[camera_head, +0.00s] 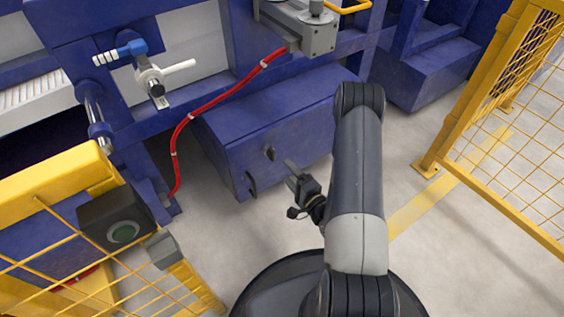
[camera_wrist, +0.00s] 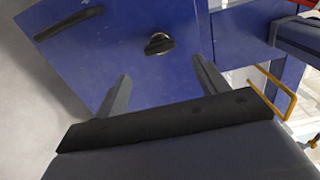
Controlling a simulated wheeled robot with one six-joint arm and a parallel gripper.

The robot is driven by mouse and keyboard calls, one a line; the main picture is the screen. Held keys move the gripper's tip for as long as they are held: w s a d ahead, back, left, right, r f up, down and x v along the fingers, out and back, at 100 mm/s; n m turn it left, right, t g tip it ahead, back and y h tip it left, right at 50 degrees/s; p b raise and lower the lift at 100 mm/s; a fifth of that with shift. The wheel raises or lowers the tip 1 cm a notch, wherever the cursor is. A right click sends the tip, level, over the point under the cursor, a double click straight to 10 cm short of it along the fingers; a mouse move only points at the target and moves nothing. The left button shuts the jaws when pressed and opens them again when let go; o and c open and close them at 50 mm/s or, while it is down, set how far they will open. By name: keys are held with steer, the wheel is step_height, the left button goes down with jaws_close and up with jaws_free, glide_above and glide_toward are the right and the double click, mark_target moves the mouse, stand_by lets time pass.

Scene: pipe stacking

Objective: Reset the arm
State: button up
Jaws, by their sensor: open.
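My gripper (camera_head: 293,174) is in the middle of the head view, in front of the blue cabinet (camera_head: 275,130). My dark arm rises on the right and folds over at the top. In the wrist view, the two fingers of my gripper (camera_wrist: 160,80) are spread apart with nothing between them. Beyond them is the blue cabinet face (camera_wrist: 165,30) with a dark knob (camera_wrist: 159,44) and a dark handle (camera_wrist: 68,23). The fingers look apart from the cabinet, but the exact gap cannot be told.
A yellow mesh fence (camera_head: 520,130) stands at the right, and another yellow barrier (camera_head: 60,190) with a button box (camera_head: 117,220) at the lower left. A red hose (camera_head: 215,103) hangs by the blue machine. Grey floor (camera_head: 420,130) is clear between cabinet and right fence.

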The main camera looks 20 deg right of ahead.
mark_target(273, 155)
steer(key=shift+s+d, duration=0.2)
steer(key=shift+s, duration=0.4)
steer(key=shift+w, duration=0.15)
steer(key=b+x, duration=0.2)
steer(key=x, duration=0.8)
steer(key=shift+w+a+b, duration=0.2)
steer(key=shift+w+b, duration=0.15)
steer(key=shift+b, duration=0.05)
steer(key=shift+s+d, duration=0.1)
